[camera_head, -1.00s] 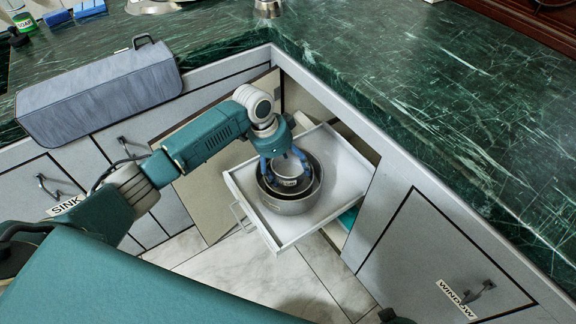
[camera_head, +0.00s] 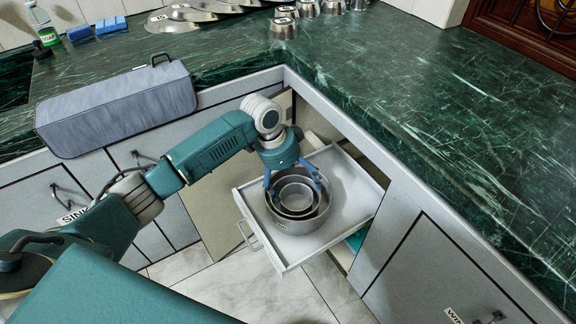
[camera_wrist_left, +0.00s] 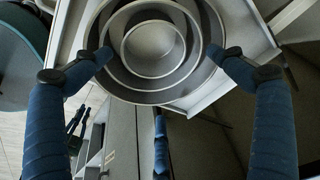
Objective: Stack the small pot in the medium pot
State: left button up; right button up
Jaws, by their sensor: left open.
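The small pot (camera_head: 296,197) sits upright in the middle of nested round metal pots. In the left wrist view, the small pot (camera_wrist_left: 153,48) is the innermost of three rings. The medium pot (camera_wrist_left: 195,65) surrounds it, and a larger pot (camera_wrist_left: 215,82) surrounds both. The larger pot (camera_head: 298,225) stands in the pulled-out drawer. My left gripper (camera_head: 291,178) is open and empty just above the pots, its fingers spread on either side of the inner rims. Whether a fingertip touches a rim cannot be told. My right gripper is not in view.
The white drawer (camera_head: 352,195) juts from the corner cabinet below the green marble counter (camera_head: 430,110). A grey case (camera_head: 115,108) lies on the counter at left. Metal lids (camera_head: 180,20) and small metal pots stand at the back. The counter's right side is clear.

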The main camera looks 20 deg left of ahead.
pick_arm(q)
jog(key=p+v, duration=0.1)
jog(key=v, duration=0.8)
jog(key=shift+r, duration=0.25)
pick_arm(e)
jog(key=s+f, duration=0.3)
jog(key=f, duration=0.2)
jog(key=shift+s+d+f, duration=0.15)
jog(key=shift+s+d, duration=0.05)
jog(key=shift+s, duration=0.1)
